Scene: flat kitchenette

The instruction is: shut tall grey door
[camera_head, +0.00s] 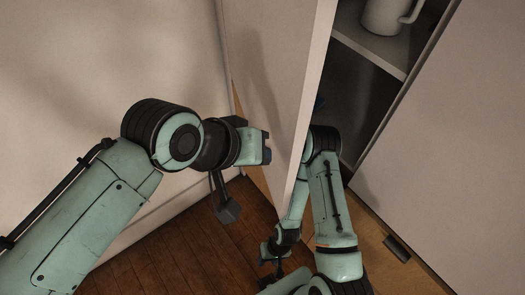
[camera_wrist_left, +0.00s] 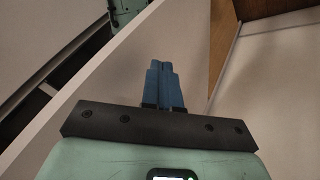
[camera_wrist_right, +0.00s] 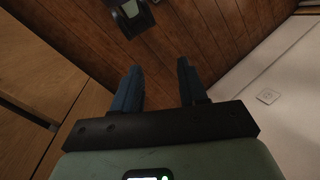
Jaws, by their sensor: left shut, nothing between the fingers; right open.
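The tall grey door (camera_head: 270,50) stands open in the head view, its long pale edge facing me, with the cabinet's inside to its right. My left gripper (camera_head: 267,155) is at the door's left face, low down, its blue fingers shut and empty. In the left wrist view the shut fingers (camera_wrist_left: 163,85) point at the door panel (camera_wrist_left: 180,40); I cannot tell whether they touch it. My right gripper (camera_wrist_right: 160,88) is open and empty above the wooden floor. In the head view its fingers are not clear, but my right arm is to the right of the door's lower edge.
The cabinet has a shelf (camera_head: 372,42) with a white mug (camera_head: 388,14) on it. A flat grey panel (camera_head: 455,130) is to the right, with a small dark handle (camera_head: 397,248) below it. A pale wall (camera_head: 100,60) is on the left. Brown wooden floor (camera_head: 170,250) is clear below.

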